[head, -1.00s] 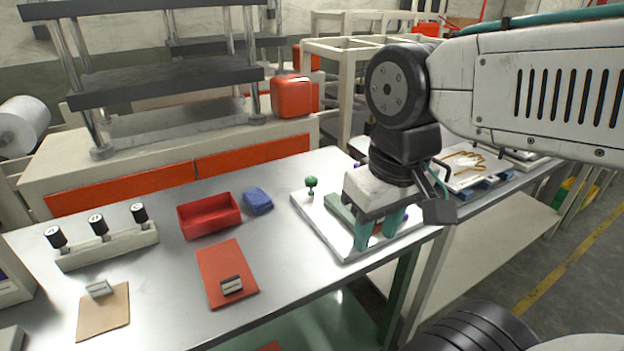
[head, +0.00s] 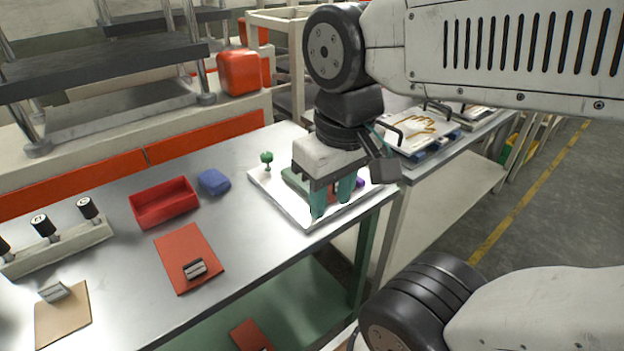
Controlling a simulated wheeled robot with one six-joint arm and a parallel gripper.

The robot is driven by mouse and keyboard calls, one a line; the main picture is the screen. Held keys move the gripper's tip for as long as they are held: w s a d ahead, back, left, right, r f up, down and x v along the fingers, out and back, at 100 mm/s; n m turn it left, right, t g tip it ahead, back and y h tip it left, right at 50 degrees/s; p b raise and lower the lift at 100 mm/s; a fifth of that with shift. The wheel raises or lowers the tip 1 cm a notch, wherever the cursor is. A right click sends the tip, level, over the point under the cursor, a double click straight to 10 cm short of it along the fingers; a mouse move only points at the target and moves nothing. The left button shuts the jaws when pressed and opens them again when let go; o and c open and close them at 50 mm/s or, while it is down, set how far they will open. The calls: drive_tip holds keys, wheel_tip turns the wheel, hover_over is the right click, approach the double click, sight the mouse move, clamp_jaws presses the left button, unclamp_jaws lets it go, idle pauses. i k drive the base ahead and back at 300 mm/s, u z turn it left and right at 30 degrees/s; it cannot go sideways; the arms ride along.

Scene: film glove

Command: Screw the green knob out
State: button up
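The green knob (head: 266,157) stands upright on a thin stem at the back left corner of a white board (head: 262,183). My gripper (head: 333,199) points down over the front right part of the same board. Its two teal fingers stand apart with a gap between them, and I see nothing held there. The gripper is to the right of the green knob and nearer to me, not touching it. A green block (head: 293,181) on the board is partly hidden behind my gripper, and a small purple part (head: 360,183) shows to its right.
A red bin (head: 163,203) and blue block (head: 214,182) lie left of the board. A red mat (head: 180,262) with a small grey block (head: 195,268) lies in front. A rack of black-topped posts (head: 58,243) is farther left. The steel table (head: 120,280) is bare between them.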

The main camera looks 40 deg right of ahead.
sight(267, 157)
drive_tip(key=k, duration=1.15)
drive_tip(key=z, duration=0.6)
drive_tip(key=i, duration=1.45)
drive_tip(key=u, duration=0.6)
